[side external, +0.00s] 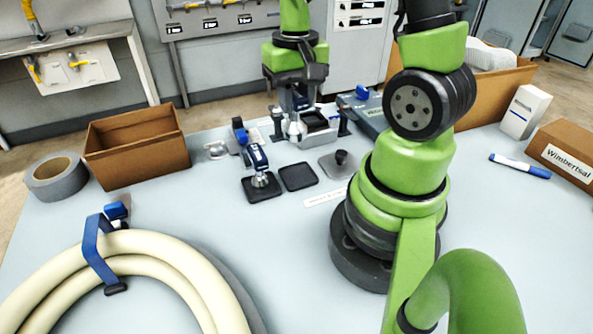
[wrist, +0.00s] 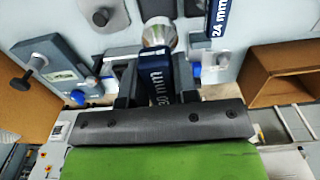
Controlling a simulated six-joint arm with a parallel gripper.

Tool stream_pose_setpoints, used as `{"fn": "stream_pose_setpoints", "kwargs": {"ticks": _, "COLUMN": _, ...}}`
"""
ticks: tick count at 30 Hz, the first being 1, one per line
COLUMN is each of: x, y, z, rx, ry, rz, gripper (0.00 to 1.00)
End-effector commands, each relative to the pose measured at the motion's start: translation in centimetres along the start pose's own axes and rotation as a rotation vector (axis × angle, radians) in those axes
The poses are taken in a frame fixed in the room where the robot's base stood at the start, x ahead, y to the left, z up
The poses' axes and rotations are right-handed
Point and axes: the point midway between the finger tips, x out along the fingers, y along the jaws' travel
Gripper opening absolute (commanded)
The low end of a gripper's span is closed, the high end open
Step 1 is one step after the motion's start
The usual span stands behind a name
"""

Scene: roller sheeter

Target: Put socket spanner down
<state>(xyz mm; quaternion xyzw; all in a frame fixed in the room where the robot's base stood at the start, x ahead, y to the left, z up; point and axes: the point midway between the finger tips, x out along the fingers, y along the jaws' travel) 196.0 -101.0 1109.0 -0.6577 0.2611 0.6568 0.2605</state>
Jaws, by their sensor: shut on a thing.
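My gripper (side external: 297,104) is shut on a dark blue socket spanner, whose silver socket (side external: 297,128) points down by the grey fixture at the table's back. In the wrist view my gripper (wrist: 159,80) has its fingers on both sides of this spanner (wrist: 156,75); its label ends in "mm", the number partly hidden. I cannot tell whether the socket touches anything below. A second spanner (side external: 257,162), marked 24 mm in the wrist view (wrist: 220,18), stands upright on a black square pad. An empty black square pad (side external: 298,176) lies to its right.
A grey plate with a black knob (side external: 340,163) lies right of the pads. A cardboard box (side external: 137,150) and grey tape roll (side external: 56,178) are at left. A coiled cream hose (side external: 150,262) fills the front left. The middle front is clear.

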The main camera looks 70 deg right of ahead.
Motion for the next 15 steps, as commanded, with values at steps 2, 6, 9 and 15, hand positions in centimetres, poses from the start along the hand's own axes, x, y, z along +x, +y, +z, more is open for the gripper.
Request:
{"fn": "stream_pose_setpoints", "kwargs": {"ticks": 2, "x": 1.0, "y": 0.5, "z": 0.3, "rx": 0.03, "ry": -0.006, "rz": 0.001, "gripper": 0.0}}
{"fn": "stream_pose_setpoints", "kwargs": {"ticks": 6, "x": 3.6, "y": 0.6, "z": 0.4, "rx": 0.035, "ry": -0.01, "rz": 0.002, "gripper": 0.0}}
{"fn": "stream_pose_setpoints", "kwargs": {"ticks": 9, "x": 5.2, "y": 0.5, "z": 0.4, "rx": 0.033, "ry": -0.009, "rz": 0.002, "gripper": 0.0}}
{"fn": "stream_pose_setpoints", "kwargs": {"ticks": 15, "x": 6.7, "y": 0.5, "z": 0.3, "rx": 0.031, "ry": -0.004, "rz": 0.001, "gripper": 0.0}}
